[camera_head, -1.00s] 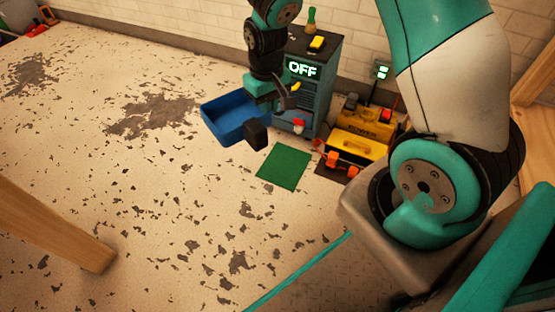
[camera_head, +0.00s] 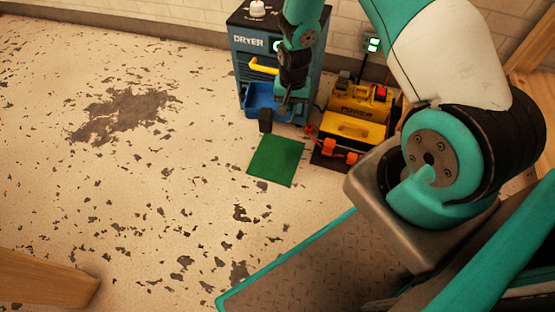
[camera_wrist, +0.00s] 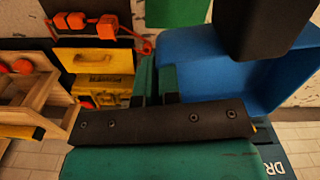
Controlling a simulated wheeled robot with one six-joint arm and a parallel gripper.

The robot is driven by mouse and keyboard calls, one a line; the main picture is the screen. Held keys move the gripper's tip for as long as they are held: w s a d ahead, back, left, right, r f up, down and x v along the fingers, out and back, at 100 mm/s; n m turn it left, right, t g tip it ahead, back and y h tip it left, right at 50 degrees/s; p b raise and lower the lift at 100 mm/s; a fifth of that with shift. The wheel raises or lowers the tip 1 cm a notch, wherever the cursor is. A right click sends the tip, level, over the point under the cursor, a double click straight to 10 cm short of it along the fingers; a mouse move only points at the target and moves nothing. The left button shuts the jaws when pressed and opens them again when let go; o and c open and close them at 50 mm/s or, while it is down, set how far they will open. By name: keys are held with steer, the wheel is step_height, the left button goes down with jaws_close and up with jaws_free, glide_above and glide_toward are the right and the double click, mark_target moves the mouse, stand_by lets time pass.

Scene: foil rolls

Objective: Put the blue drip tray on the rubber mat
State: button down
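The blue drip tray (camera_head: 260,98) is in front of the lower dryer in the head view, with my gripper (camera_head: 279,108) at its right side. In the wrist view the open blue tray (camera_wrist: 210,65) fills the upper right, and I see into it. One dark fingertip overlaps it. My gripper moves together with the tray and appears shut on it; the exact contact is hidden. The tray seems to hang above the floor. The green mat (camera_head: 277,160) lies flat and bare on the floor, nearer than the tray. Its edge shows in the wrist view (camera_wrist: 178,10).
The dryer (camera_head: 244,72) stands against the wall behind the tray. Right of the mat, a yellow power box (camera_head: 358,105) and a yellow case with orange parts (camera_head: 352,135) sit on a dark mat. The floor left of the green mat is clear.

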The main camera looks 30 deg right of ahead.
step_height(320, 180, down, 8)
steer(key=d+r+m+b, duration=0.1)
steer(key=d+m, duration=0.1)
steer(key=m, duration=0.1)
steer(key=b, duration=0.8)
glide_toward(293, 163)
steer(key=shift+w, duration=0.1)
steer(key=shift+f+b, duration=1.4)
steer(key=shift+f, duration=1.15)
steer(key=shift+f, duration=0.15)
steer(key=c, duration=1.3)
jaws_free()
steer(key=shift+c, duration=0.2)
